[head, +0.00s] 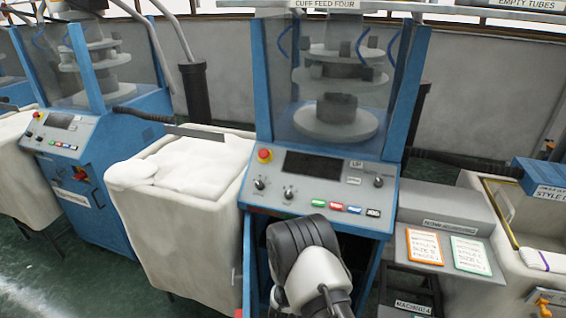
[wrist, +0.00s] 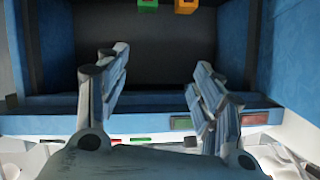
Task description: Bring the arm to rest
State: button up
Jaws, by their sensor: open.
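My gripper (wrist: 150,92) shows in the wrist view with its two fingers wide apart and nothing between them. It faces an open, dark recess (wrist: 150,50) framed in blue. In the head view my arm rises in front of the blue knitting machine (head: 250,100), just below its control panel (head: 318,185). The fingers themselves are hidden in the head view.
A green piece (wrist: 147,5) and an orange piece (wrist: 186,5) show at the recess's top edge. A white padded bin (head: 190,220) stands left of the machine. A grey shelf with an orange-edged card (head: 424,246) and a green-edged card (head: 470,254) is at right.

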notch_tip(320, 180, up, 16)
jog(key=a+n+g+y, duration=0.1)
jog(key=g+y, duration=0.1)
jog(key=y, duration=0.1)
jog(key=s+d+r+n+g+y, duration=0.1)
jog(key=s+d+r+n+g, duration=0.1)
jog(key=s+r, duration=0.95)
jog(key=s+d+r+g, duration=0.1)
jog(key=s+d+r, duration=0.1)
jog(key=s, duration=0.8)
jog(key=s+d+r+n+g, duration=0.1)
jog(key=s+d+r+g, duration=0.1)
jog(key=s, duration=0.8)
jog(key=s+d+r+n+g+h, duration=0.1)
jog(key=s+d+r, duration=0.2)
jog(key=s, duration=0.7)
jog(key=shift+s+d+r+g, duration=0.2)
jog(key=shift+s+d+g, duration=0.05)
jog(key=shift+d+g, duration=0.15)
